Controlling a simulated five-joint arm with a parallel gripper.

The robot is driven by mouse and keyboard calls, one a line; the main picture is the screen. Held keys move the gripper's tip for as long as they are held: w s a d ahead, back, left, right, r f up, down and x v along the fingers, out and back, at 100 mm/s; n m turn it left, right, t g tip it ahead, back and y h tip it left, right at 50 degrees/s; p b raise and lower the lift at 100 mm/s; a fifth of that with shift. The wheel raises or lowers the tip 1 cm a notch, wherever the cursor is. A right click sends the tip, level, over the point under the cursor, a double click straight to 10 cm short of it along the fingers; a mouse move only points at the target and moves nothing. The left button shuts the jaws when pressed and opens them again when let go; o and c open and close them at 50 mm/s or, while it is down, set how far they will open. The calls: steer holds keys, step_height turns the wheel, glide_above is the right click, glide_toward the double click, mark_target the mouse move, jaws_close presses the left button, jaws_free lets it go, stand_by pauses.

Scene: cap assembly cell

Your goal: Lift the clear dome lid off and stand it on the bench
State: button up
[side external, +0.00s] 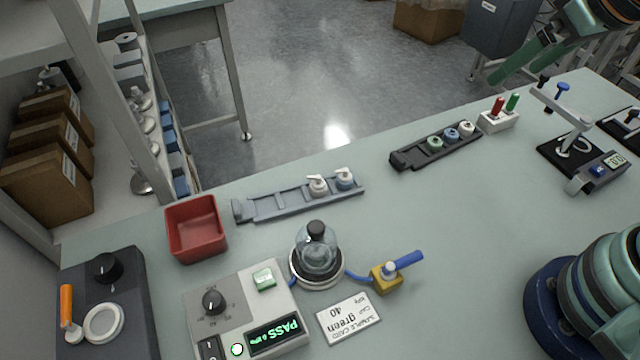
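The clear dome lid (318,256) has a black knob on top. It sits upright on a round base with a pale rim (318,284), on the green bench (440,235). Something inside the dome is too unclear to make out. My gripper (519,74) is at the upper right, high and far from the dome. Its two green fingers are apart with nothing between them.
A grey tester (265,295) showing PASS and a yellow valve (385,279) with a blue handle flank the dome. A sample card (348,319) lies in front. A red bin (196,228) and a pump-cap rack (290,204) stand behind. Bench right of the valve is clear.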

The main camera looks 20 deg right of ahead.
steer(key=w+a+n+g+y, duration=0.1)
steer(key=w+a+n+g, duration=0.15)
steer(key=a+n, duration=0.45)
steer(key=n+g+h, duration=0.1)
steer(key=n+g, duration=0.2)
steer(key=n, duration=0.7)
glide_above(314, 240)
steer(key=d, duration=0.1)
steer(key=f, duration=0.7)
steer(key=shift+w+f, duration=0.15)
steer(key=shift+w, duration=0.25)
steer(key=shift+s+a+f, duration=0.2)
steer(key=shift+a, duration=0.05)
step_height(314, 240, down, 12)
steer(key=shift+a, duration=0.15)
steer(key=c, duration=1.3)
